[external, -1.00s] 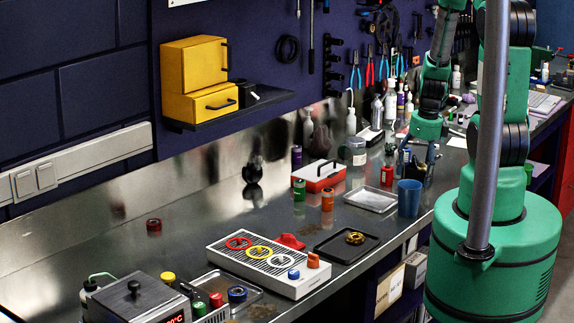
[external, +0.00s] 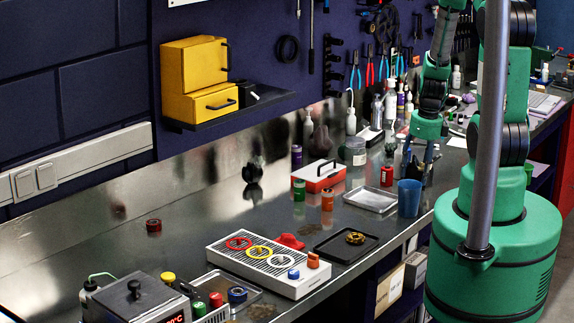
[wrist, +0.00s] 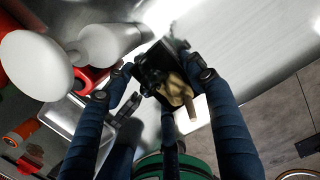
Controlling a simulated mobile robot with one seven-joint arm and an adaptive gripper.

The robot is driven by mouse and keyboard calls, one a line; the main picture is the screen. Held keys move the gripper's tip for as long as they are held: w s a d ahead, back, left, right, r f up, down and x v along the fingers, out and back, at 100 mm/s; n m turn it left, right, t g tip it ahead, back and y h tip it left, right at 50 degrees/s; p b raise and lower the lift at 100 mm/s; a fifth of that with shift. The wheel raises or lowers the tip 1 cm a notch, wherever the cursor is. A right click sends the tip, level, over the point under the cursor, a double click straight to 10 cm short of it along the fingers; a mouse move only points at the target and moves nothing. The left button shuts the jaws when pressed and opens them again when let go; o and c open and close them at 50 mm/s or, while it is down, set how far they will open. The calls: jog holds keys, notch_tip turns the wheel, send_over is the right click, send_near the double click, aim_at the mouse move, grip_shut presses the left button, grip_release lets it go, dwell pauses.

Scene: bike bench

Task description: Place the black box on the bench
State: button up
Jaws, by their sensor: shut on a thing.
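A small black box (wrist: 165,62) sits between the fingers of my gripper (wrist: 167,74) in the wrist view. A tan item and a wooden handle show at its opening. My gripper (external: 420,160) is shut on it, with a fingertip at each side. In the external view the fingers point down at the right part of the bench (external: 190,215), behind the blue cup. There the box is small and partly covered by the fingers. I cannot tell whether its base touches the bench.
The blue cup (external: 409,198) and a metal tray (external: 371,199) stand close in front. A red can (external: 387,174), a lidded jar (external: 355,151) and several bottles stand nearby to the left and behind. Bare metal lies in the bench's left middle.

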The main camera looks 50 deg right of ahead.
aim_at(417, 168)
jog(key=shift+r, duration=0.9)
notch_tip(417, 168, up, 2)
jog(key=shift+s+a+p, duration=0.1)
jog(key=shift+s+p, duration=0.05)
jog(key=shift+p, duration=0.15)
jog(key=s+a, duration=0.3)
jog(key=s, duration=0.1)
jog(key=s+a, duration=0.3)
jog(key=s, duration=0.1)
jog(key=s+a+r, duration=0.1)
jog(key=s+a, duration=0.2)
jog(key=s, duration=0.1)
jog(key=shift+s+a+r, duration=0.1)
jog(key=shift+s+a, duration=0.1)
jog(key=shift+a, duration=0.1)
jog(key=shift+d, duration=0.1)
